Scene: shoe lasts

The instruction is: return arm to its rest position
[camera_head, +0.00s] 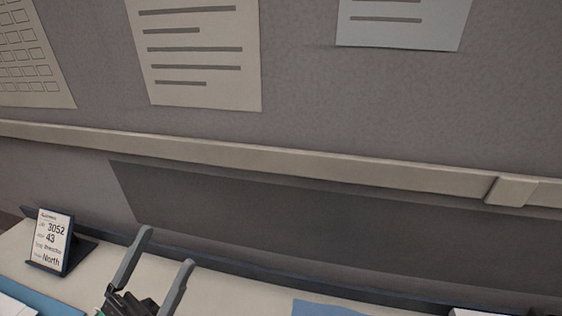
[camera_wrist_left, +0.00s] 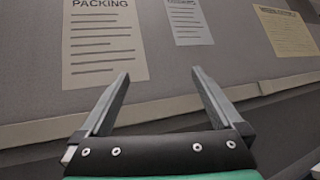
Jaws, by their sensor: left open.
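My left gripper (camera_head: 168,258) rises from the bottom edge of the head view with its two grey fingers spread apart. Nothing is between them. It is above the light table top (camera_head: 222,287), in front of the grey wall. In the left wrist view the same gripper (camera_wrist_left: 158,90) is open and empty, its fingers pointing at the wall with its papers. My right gripper does not show in either view. No shoe last shows.
A small card stand (camera_head: 52,240) with printed text stands on the table at the left. A blue sheet (camera_head: 325,308) lies at the front. A beige rail (camera_head: 290,160) runs along the wall below posted papers (camera_head: 200,50). The space around the fingers is clear.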

